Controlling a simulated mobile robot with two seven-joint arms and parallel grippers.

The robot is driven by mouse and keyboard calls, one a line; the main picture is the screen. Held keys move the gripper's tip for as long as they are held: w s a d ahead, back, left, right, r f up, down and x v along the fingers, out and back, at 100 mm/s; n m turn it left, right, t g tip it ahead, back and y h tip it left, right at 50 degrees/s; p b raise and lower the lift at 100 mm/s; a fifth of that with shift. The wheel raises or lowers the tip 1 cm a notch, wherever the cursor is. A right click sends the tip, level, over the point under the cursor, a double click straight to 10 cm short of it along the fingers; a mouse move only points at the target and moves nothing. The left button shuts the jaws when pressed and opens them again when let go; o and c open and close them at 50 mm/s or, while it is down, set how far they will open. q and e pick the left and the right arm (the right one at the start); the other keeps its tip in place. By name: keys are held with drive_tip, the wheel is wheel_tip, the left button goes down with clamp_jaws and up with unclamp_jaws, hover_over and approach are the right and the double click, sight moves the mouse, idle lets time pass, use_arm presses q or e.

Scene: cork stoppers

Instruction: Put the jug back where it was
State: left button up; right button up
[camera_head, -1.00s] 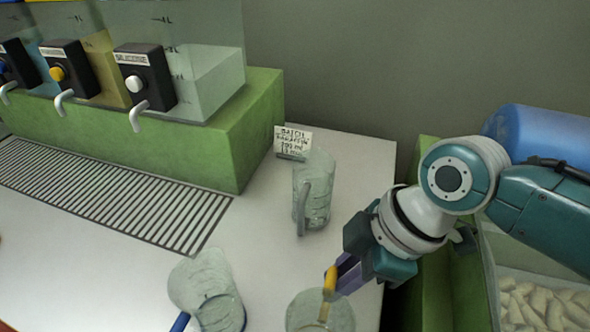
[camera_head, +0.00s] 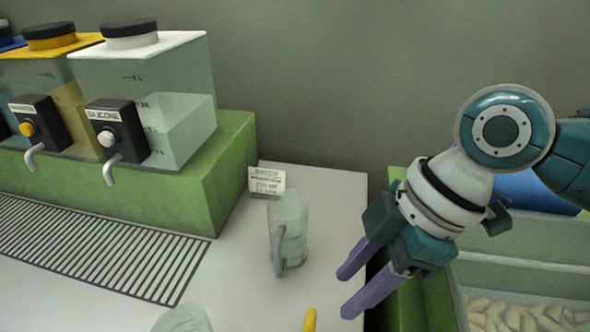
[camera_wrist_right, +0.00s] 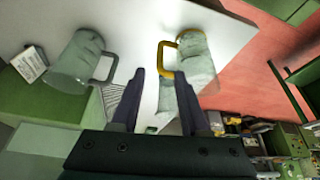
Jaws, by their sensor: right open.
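A clear jug with a grey handle (camera_head: 289,228) stands upright on the white counter by a small label card; it also shows in the right wrist view (camera_wrist_right: 74,62). A jug with a yellow handle (camera_wrist_right: 196,62) stands on the counter; in the head view only its handle (camera_head: 310,321) shows at the bottom edge. Part of another clear jug (camera_head: 183,319) is cut off at the bottom left. My right gripper (camera_head: 347,293) is open and empty, up and to the right of the yellow handle, apart from it. My left gripper is out of view.
Dispensers with taps, one with clear liquid (camera_head: 175,125), stand on a green block (camera_head: 215,185) at the back left. A slotted drain grid (camera_head: 100,255) lies before them. The label card (camera_head: 267,181) stands behind the grey-handled jug. A bin of pale pieces (camera_head: 525,315) is at right.

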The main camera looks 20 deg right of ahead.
drive_tip(key=s+d+r+m+t+h, duration=0.1)
drive_tip(key=s+m+h, duration=0.1)
drive_tip(key=s+m, duration=0.3)
drive_tip(key=s+d+r+m+h, duration=0.1)
drive_tip(key=s+r+m+h, duration=0.1)
drive_tip(key=s+m, duration=0.4)
drive_tip(key=shift+s+d+r+t, duration=0.15)
drive_tip(key=shift+s+d+t, duration=0.2)
drive_tip(key=shift+s, duration=0.35)
drive_tip(key=shift+w+a, duration=0.1)
drive_tip(key=shift+a, duration=0.1)
